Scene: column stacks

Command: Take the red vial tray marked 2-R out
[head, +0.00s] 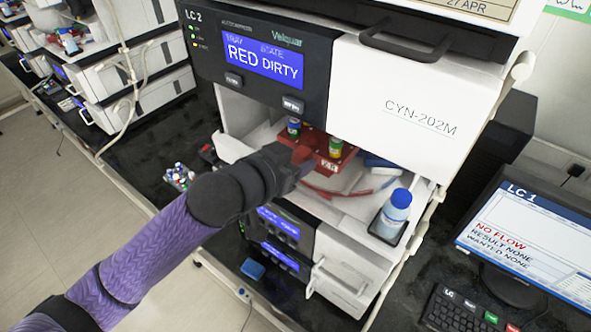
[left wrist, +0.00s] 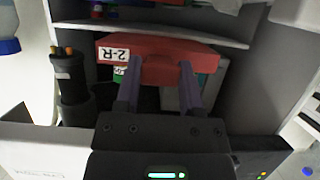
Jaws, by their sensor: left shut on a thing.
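The red vial tray (head: 312,147) sits in the open bay of the LC 2 machine, with green- and blue-banded vials on it. In the left wrist view the red tray (left wrist: 203,52) shows its white 2-R label (left wrist: 115,53). My left gripper (head: 297,165) is at the tray's front. In the left wrist view, my left gripper (left wrist: 160,72) has its two fingers shut on the tray's front part. Its exact grip is partly hidden in the head view. My right gripper is not in view.
A blue-capped bottle (head: 393,214) stands at the bay's right front. The white cover (head: 415,100) overhangs the bay. Small vials (head: 180,176) stand on the bench at left.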

